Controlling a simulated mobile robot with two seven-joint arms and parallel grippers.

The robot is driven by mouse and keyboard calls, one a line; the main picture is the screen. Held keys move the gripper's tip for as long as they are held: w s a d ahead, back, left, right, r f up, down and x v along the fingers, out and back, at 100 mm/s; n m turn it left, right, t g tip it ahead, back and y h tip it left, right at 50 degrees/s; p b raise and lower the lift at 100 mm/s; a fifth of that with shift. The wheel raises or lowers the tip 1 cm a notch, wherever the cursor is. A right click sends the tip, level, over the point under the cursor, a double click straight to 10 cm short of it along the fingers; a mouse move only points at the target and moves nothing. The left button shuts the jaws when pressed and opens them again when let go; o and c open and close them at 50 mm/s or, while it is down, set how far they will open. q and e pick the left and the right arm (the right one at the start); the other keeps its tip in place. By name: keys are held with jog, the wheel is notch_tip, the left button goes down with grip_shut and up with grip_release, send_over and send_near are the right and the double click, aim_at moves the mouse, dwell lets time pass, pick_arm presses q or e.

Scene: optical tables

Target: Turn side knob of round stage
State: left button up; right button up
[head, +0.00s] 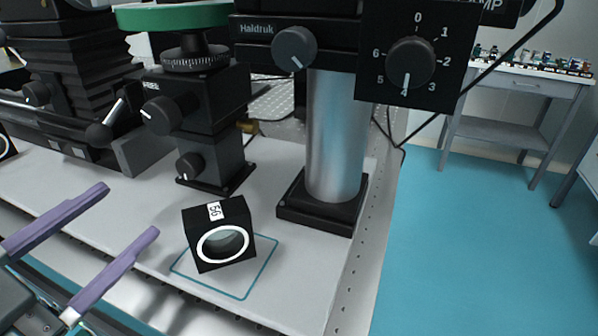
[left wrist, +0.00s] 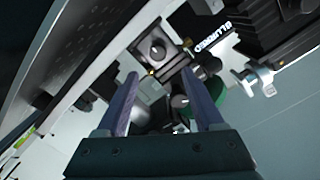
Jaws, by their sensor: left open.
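The round stage is a black block column with a green disc (head: 172,16) on top and a knurled ring (head: 195,58) below the disc. Two black knobs with white pointer marks show on its side, an upper knob (head: 161,115) and a lower knob (head: 189,166). I cannot tell which is the task's side knob. My left gripper (head: 130,210) has two purple fingers, spread open and empty, left of and nearer than the stage, apart from both knobs. In the left wrist view a dark knob (left wrist: 180,101) and part of the green disc (left wrist: 212,88) show between and behind the fingers.
A black cube marked 56 (head: 202,211) with a white-ringed opening stands right of my left gripper. A thick metal post (head: 337,140) carries a Haldruk unit with a numbered dial (head: 410,62). Black stepped equipment (head: 75,90) stands left. Bare table surface (head: 290,275) lies right of the cube.

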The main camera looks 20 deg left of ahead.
aim_at(185, 170)
pick_arm(q)
jog(key=shift+d+f, duration=0.25)
jog(key=shift+f, duration=0.15)
jog(key=shift+w+r, duration=0.1)
jog(key=shift+w, duration=0.1)
jog(key=w, duration=0.9)
jog(key=shift+w+d+r, duration=0.1)
jog(key=shift+d, duration=0.05)
grip_shut()
